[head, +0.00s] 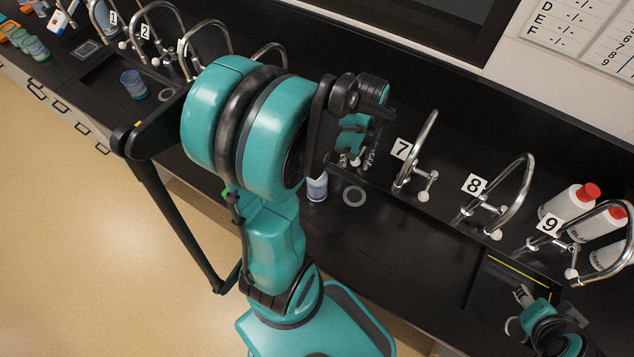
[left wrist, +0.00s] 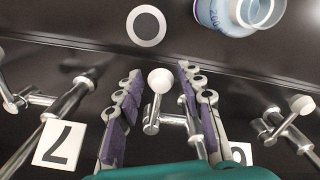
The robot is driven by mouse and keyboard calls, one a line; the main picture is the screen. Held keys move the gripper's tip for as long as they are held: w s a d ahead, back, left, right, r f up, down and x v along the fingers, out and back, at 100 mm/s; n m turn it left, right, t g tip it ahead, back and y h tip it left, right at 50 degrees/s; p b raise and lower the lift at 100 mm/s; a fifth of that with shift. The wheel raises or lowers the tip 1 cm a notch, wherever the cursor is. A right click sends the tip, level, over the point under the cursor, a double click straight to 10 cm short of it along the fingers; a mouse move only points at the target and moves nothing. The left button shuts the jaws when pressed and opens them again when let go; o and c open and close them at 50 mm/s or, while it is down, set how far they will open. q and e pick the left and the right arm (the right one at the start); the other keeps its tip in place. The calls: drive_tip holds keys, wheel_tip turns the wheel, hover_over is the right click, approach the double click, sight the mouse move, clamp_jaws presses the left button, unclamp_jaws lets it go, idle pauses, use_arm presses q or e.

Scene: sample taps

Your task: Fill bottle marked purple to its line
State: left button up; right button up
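My arm hides that tap in the head view. My right gripper (head: 518,310) appears open and empty at the lower right.
Taps 7 (head: 428,150), 8 (head: 522,190) and 9 (head: 610,215) stand to the right. A grey ring (head: 354,196) lies in the black trough. Another blue-rimmed bottle (head: 133,84) stands at left. White red-capped bottles (head: 567,205) stand at right.

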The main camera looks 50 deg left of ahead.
use_arm(q)
wheel_tip(320, 180, up, 7)
drive_tip(key=p, duration=0.5)
drive_tip(key=shift+f, duration=0.1)
drive_tip(key=shift+f, duration=0.1)
drive_tip(key=shift+s+f, duration=0.1)
